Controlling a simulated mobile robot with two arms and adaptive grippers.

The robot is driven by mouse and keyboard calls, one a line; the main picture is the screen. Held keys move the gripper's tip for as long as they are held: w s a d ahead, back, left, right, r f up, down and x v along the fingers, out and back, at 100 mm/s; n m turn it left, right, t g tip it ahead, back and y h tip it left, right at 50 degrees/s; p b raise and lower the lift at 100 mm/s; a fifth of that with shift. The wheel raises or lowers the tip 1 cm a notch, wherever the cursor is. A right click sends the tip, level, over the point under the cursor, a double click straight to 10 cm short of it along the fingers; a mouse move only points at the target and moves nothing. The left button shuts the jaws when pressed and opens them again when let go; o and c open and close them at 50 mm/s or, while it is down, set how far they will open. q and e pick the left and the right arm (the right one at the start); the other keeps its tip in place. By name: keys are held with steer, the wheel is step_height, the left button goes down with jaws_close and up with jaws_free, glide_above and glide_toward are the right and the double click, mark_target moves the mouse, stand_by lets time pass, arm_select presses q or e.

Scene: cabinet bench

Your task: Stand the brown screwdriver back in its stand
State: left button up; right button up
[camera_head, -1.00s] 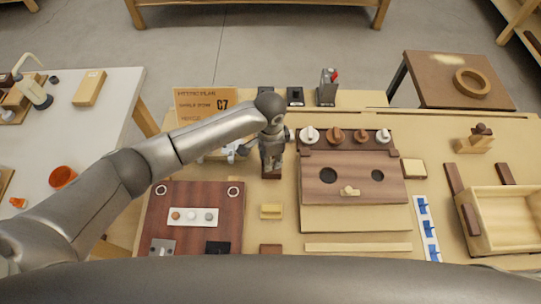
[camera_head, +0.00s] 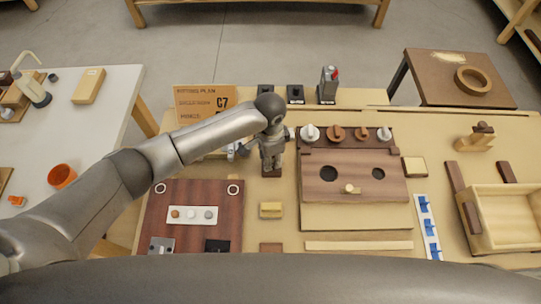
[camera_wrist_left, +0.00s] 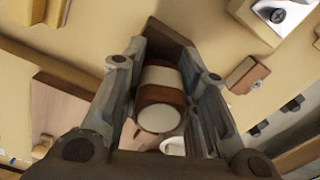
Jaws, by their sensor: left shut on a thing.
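My left gripper (camera_head: 271,163) points down over the middle of the bench. In the left wrist view its two fingers (camera_wrist_left: 163,70) are closed on the brown screwdriver (camera_wrist_left: 158,97), whose handle is a brown cylinder with a cream band and a pale round end facing the camera. Its shaft and tip are hidden. A dark brown block (camera_wrist_left: 172,40), perhaps the stand, lies just beyond the handle; it shows in the head view (camera_head: 271,173) directly below the gripper. I cannot tell whether the screwdriver is in it or above it. My right gripper is not in view.
A brown panel with knobs and holes (camera_head: 352,178) stands just right of the gripper. A dark red-brown board (camera_head: 180,235) lies front left. Black holders (camera_head: 296,95) line the back near a C7 card (camera_head: 190,100). A wooden crate (camera_head: 495,190) is far right.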

arm_select(q)
steer(key=shift+f, duration=0.35)
steer(key=o, duration=1.1)
steer(key=o, duration=0.4)
steer(key=shift+o, duration=0.2)
steer(key=shift+r+p, duration=3.8)
steer(key=shift+p, duration=0.1)
steer(key=shift+s+f, duration=0.1)
